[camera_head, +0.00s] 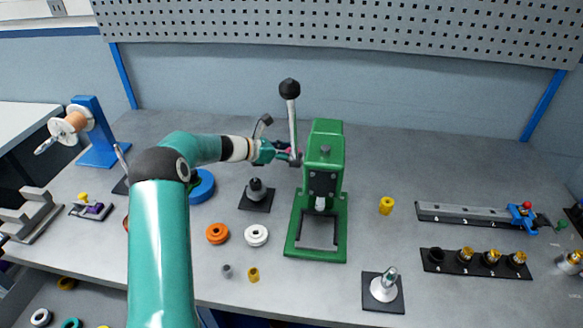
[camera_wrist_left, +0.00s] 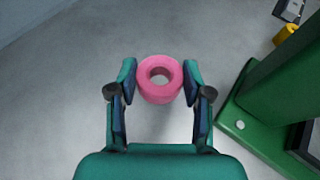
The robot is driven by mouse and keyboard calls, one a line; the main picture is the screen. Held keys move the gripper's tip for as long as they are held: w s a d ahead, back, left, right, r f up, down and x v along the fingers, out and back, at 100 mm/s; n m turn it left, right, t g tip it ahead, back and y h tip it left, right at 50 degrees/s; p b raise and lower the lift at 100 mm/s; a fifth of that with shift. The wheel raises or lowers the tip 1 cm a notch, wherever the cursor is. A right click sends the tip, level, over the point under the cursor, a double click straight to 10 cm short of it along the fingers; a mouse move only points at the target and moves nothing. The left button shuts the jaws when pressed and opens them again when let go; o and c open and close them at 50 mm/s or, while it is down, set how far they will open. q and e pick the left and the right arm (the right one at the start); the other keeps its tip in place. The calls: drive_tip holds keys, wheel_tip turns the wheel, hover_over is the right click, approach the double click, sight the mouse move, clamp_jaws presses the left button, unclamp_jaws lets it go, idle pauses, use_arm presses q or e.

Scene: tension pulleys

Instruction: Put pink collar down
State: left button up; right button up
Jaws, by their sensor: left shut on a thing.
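The pink collar (camera_wrist_left: 160,94) is a thick ring with a central hole, held between the two fingers of my left gripper (camera_wrist_left: 160,74) in the left wrist view. In the head view my left gripper (camera_head: 288,154) is at the left side of the green press, by its lever, and only a sliver of pink shows there. Grey tabletop lies beneath the collar in the wrist view. I cannot tell how high the collar is above it. My right gripper is not in view.
The green press (camera_head: 326,165) stands close to the right of the held collar, with its upright lever (camera_head: 292,120). A yellow collar (camera_head: 386,206) stands right of the press.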

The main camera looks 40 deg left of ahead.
sight(289, 173)
use_arm(q)
drive_tip(key=shift+f+p, duration=0.3)
drive_tip(key=shift+f, duration=2.7)
drive_tip(key=o, duration=1.1)
drive_tip(key=shift+s, duration=0.1)
drive_tip(key=b+v, duration=0.2)
drive_tip(key=v, duration=0.4)
drive_tip(key=shift+s+a+r, duration=0.1)
drive_tip(key=shift+s+a, duration=0.05)
drive_tip(key=shift+s+a+r, duration=0.1)
drive_tip(key=shift+s+r, duration=0.15)
drive_tip(key=shift+s, duration=0.25)
